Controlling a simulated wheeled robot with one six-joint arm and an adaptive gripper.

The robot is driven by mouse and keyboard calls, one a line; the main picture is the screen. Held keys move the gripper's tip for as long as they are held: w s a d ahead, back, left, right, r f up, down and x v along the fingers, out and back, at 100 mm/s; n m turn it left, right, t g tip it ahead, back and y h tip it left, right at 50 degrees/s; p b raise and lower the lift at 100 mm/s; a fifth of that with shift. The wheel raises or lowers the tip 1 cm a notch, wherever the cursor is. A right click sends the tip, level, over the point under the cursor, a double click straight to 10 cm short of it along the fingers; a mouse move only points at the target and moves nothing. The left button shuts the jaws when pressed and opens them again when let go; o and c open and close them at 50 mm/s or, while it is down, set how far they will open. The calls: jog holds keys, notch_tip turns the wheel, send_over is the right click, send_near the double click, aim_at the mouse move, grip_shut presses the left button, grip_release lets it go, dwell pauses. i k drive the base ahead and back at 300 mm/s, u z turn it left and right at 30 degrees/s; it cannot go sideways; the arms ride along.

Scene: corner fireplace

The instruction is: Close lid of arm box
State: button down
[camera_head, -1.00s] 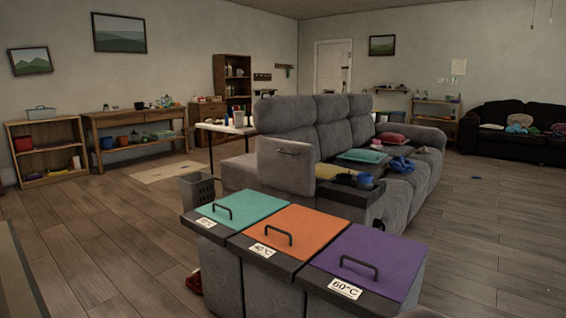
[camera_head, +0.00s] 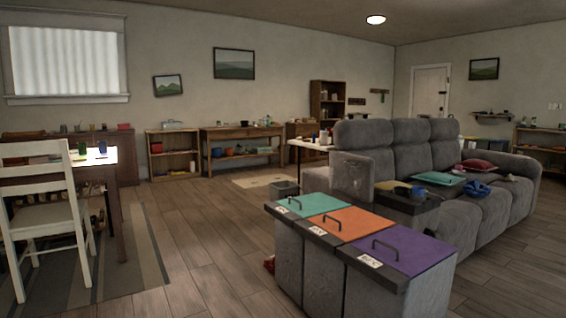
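The arm box (camera_head: 418,214) is built into the near armrest of the grey sofa (camera_head: 400,150). Its grey padded lid (camera_head: 352,177) stands upright at the left end of the armrest, so the box is open. A yellowish surface and dark items, with a blue one (camera_head: 418,192), show at the top of the box. Its inside is too small to make out, and its lower part is hidden behind the laundry bin. My gripper is not in view.
A three-part laundry bin with teal, orange (camera_head: 352,226) and purple lids stands between me and the armrest. A grey basket (camera_head: 285,189) stands behind it. A white chair (camera_head: 45,215) and table are at left. Wooden floor (camera_head: 205,240) is clear between them.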

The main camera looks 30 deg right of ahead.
aim_at(351, 175)
jog(key=z, duration=0.4)
jog(key=k, duration=0.15)
jog(key=u, duration=0.55)
jog(key=i, duration=1.7)
jog(key=z, duration=1.75)
jog(key=i, duration=1.05)
jog(key=z, duration=1.1)
